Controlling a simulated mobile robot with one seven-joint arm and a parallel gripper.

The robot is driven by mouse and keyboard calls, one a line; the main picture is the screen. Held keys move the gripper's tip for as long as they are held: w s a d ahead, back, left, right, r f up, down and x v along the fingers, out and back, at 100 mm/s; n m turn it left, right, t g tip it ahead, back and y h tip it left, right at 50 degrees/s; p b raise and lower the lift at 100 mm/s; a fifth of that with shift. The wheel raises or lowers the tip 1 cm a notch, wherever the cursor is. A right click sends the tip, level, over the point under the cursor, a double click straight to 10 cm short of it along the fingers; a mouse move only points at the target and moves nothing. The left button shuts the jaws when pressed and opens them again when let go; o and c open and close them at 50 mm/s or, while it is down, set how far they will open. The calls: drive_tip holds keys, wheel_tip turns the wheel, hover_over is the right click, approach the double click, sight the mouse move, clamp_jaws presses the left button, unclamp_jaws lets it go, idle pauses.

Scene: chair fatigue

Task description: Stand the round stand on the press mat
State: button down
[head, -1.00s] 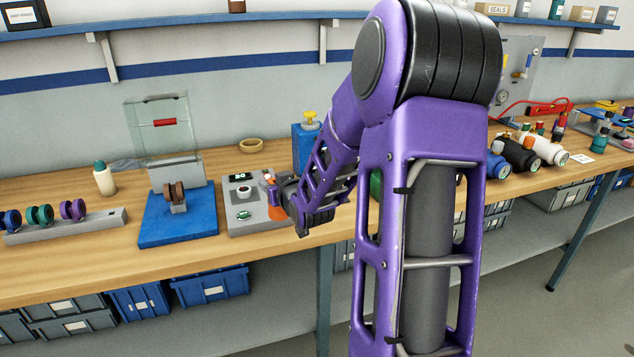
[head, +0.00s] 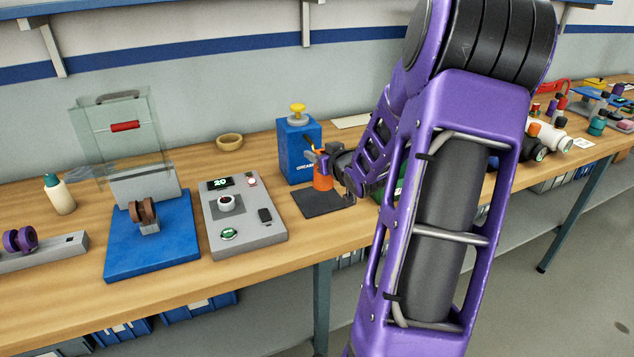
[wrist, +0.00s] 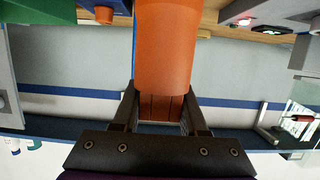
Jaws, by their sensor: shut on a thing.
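My gripper (head: 330,161) is shut on an orange round piece (head: 322,178), which appears to be the round stand. In the wrist view the orange piece (wrist: 163,50) sits between the two fingers (wrist: 160,108) and fills the upper middle. In the head view it looks upright. The dark, flat press mat (head: 318,201) lies on the bench in front of a blue box with a yellow knob (head: 298,148). The orange piece is over the mat's back part; I cannot tell whether its bottom touches.
Left of the mat is a grey panel with a display (head: 240,225), then a blue base with a clear guard (head: 152,245). A tan ring (head: 229,142) lies behind. A green thing (wrist: 45,22) is close by, partly hidden by my arm.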

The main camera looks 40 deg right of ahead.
drive_tip(key=shift+f+b, duration=0.45)
drive_tip(key=shift+f, duration=2.45)
drive_tip(key=shift+f, duration=0.1)
drive_tip(key=shift+c, duration=2.2)
unclamp_jaws()
drive_tip(key=shift+f, duration=0.1)
drive_tip(key=shift+s+r, duration=0.3)
drive_tip(key=p+v, duration=0.1)
drive_tip(key=v, duration=1)
drive_tip(key=shift+s, duration=0.2)
drive_tip(key=shift+w+a, duration=0.1)
drive_tip(key=shift+a, duration=0.05)
